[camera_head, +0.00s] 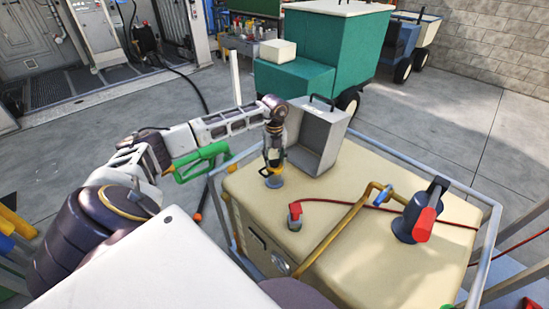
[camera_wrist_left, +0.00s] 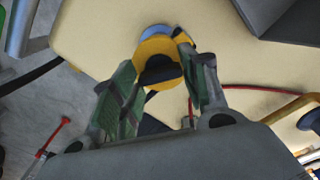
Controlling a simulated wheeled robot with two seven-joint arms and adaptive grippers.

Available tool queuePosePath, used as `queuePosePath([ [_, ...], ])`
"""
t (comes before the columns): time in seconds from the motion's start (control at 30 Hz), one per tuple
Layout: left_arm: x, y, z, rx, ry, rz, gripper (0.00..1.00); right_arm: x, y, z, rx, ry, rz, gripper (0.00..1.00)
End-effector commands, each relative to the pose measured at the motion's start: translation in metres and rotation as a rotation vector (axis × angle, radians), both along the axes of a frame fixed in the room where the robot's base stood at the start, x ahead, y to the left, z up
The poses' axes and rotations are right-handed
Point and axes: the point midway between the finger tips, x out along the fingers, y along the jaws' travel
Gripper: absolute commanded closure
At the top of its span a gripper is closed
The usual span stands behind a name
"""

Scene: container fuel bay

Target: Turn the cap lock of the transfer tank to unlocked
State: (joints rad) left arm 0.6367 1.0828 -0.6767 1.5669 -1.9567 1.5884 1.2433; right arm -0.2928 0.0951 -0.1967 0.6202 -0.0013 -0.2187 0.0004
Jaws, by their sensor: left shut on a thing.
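The beige transfer tank (camera_head: 345,190) stands in front of me inside a grey rail frame. Its cap lock (camera_head: 274,182) is near the tank's back left corner, on a blue-grey round base. In the left wrist view the cap lock (camera_wrist_left: 150,48) is a yellow ring with a dark middle part, on a pale blue disc. My left gripper (camera_head: 272,163) is over it from above. In the wrist view its fingers (camera_wrist_left: 165,85) are either side of the dark part and shut on it. The fingers partly hide the lock, and I cannot read its lock position. My right gripper is not in view.
A grey open box (camera_head: 312,142) stands just behind the cap. A teal cart (camera_head: 325,55) stands behind.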

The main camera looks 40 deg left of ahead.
Motion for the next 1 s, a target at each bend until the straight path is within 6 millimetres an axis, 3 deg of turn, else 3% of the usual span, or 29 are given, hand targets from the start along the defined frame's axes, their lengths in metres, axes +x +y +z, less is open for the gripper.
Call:
queuePosePath([
  [0.6,0.001,0.001,0.001,0.001,-0.002,0.445,0.79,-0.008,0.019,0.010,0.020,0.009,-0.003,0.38],
  [1.0,0.001,0.001,0.001,0.001,-0.002,0.551,0.79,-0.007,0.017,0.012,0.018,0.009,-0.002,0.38],
])
